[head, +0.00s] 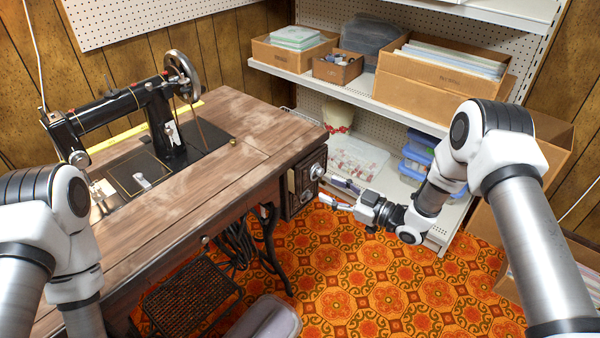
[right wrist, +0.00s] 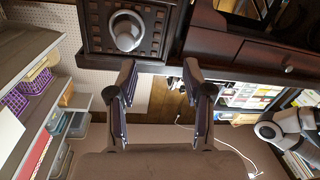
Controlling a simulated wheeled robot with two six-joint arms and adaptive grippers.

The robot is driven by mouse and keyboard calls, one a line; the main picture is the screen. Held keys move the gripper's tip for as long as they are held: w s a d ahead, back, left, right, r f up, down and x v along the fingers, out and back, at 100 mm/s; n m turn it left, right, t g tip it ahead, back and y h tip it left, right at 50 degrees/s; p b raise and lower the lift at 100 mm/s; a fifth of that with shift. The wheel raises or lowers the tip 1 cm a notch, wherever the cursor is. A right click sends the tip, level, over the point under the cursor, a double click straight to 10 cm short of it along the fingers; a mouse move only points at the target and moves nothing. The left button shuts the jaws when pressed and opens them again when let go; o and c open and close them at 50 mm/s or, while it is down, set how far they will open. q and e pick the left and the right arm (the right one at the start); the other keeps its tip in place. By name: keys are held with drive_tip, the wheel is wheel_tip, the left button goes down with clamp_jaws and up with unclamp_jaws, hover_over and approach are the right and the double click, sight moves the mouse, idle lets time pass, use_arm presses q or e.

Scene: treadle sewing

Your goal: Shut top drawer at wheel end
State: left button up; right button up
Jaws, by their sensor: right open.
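The wheel-end drawer stack hangs under the right end of the wooden sewing table (head: 245,150), below the machine's handwheel (head: 182,75). Its top drawer (head: 307,172) has a dark carved front with a round metal knob (head: 317,171). In the right wrist view the carved front and its knob (right wrist: 126,32) show large at the top left. How far the drawer stands out is hard to tell. My right gripper (head: 338,194) is open and empty, just right of and below the knob; its two fingers (right wrist: 160,70) are spread in the wrist view. My left gripper is out of view.
The black sewing machine (head: 125,105) stands on the table. A white shelf unit (head: 375,98) with boxes and plastic tubs is behind and right of my right gripper. A grey rounded seat (head: 265,320) is at the front.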

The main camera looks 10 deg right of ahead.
sight(322, 173)
drive_tip(key=d+m+t+h, duration=0.1)
drive_tip(key=d, duration=0.4)
drive_tip(key=b+x, duration=0.1)
drive_tip(key=x, duration=0.7)
drive_tip(key=shift+w+f+b, duration=0.1)
drive_tip(key=shift+b, duration=0.25)
clamp_jaws()
